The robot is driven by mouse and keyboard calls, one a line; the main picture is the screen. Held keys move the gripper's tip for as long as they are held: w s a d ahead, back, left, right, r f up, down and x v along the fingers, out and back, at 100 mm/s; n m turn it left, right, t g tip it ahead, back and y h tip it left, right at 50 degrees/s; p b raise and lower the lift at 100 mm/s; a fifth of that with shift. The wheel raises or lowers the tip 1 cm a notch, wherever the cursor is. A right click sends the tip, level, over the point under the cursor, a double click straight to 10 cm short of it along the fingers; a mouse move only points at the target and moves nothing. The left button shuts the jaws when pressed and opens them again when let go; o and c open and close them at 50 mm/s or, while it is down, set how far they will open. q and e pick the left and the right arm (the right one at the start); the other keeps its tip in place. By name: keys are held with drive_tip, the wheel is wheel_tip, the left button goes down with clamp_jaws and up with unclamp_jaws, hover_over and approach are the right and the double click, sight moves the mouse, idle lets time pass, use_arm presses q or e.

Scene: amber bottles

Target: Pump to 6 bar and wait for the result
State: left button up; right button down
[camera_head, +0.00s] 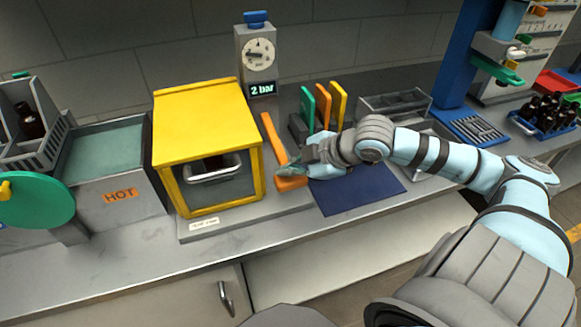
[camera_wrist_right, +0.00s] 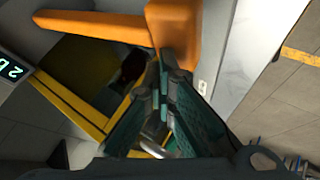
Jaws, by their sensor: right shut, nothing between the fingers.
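The gauge (camera_head: 259,55) on the grey post has a dial and a display (camera_head: 262,89) that reads "2 bar". The yellow-framed chamber (camera_head: 206,125) stands below it to the left, with a pale tray (camera_head: 212,168) and something dark inside. An orange lever (camera_head: 271,138) slopes down along the chamber's right side to a thick orange handle (camera_head: 293,184). My right gripper (camera_head: 288,170) is shut and empty at this handle. In the right wrist view its fingertips (camera_wrist_right: 165,62) are close against the orange handle (camera_wrist_right: 175,32); whether they touch is unclear. My left gripper is out of view.
A blue mat (camera_head: 358,190) lies under my right forearm. Green, orange and yellow upright pieces (camera_head: 323,106) stand in a dark holder behind the wrist. A "HOT" bath (camera_head: 108,160) is at the left. A blue crate of dark bottles (camera_head: 545,122) is far right.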

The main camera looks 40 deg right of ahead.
drive_tip(key=shift+f+b, duration=0.7)
drive_tip(key=shift+f, duration=0.3)
idle(0.7)
drive_tip(key=shift+r, duration=0.1)
idle(0.4)
drive_tip(key=shift+r+p, duration=3.1)
drive_tip(key=shift+p, duration=0.25)
wheel_tip(320, 180, up, 5)
drive_tip(key=p, duration=0.5)
